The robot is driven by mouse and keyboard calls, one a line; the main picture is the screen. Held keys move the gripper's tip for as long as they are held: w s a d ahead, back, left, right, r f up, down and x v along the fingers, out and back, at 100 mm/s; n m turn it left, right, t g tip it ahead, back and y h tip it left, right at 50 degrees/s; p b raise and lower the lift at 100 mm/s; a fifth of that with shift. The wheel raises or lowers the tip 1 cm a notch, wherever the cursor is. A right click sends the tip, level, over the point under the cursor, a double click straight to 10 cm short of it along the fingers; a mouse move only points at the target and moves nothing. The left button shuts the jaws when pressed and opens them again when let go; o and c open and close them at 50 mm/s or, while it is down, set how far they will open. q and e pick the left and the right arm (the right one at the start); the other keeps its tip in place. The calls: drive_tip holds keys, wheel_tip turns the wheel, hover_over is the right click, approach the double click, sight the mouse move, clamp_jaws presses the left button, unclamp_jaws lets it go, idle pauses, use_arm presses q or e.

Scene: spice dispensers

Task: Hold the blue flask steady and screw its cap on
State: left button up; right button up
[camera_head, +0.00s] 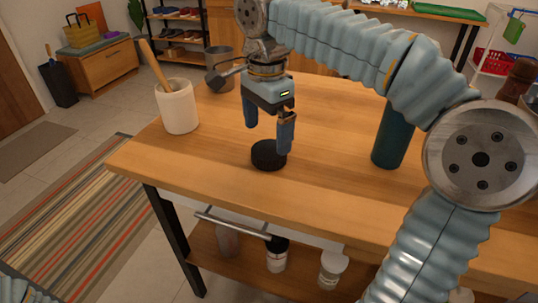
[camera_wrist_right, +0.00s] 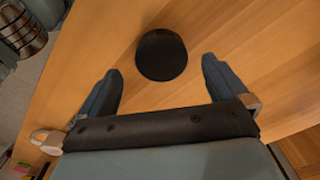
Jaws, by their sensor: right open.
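The black round cap (camera_head: 268,155) lies flat on the wooden table near its front edge. It also shows as a dark disc in the wrist view (camera_wrist_right: 161,55), just beyond and between my fingertips. My right gripper (camera_head: 268,134) points down above the cap, open and empty, with its fingers apart. The blue flask (camera_head: 392,135), a dark teal cylinder, stands upright on the table to the right of the cap. My right arm hides the top of the flask. My left gripper does not show in either view.
A white crock (camera_head: 177,106) with a wooden utensil stands at the table's left edge. A metal pot (camera_head: 219,66) is behind it. Several jars stand on the shelf below, one of them a white-lidded jar (camera_head: 332,268). The table between cap and flask is clear.

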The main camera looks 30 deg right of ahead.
sight(269, 148)
drive_tip(key=f, duration=0.5)
drive_tip(key=shift+w+d+f+b, duration=0.1)
drive_tip(key=shift+d+b, duration=0.25)
drive_tip(key=shift+b, duration=0.05)
drive_tip(key=c, duration=1)
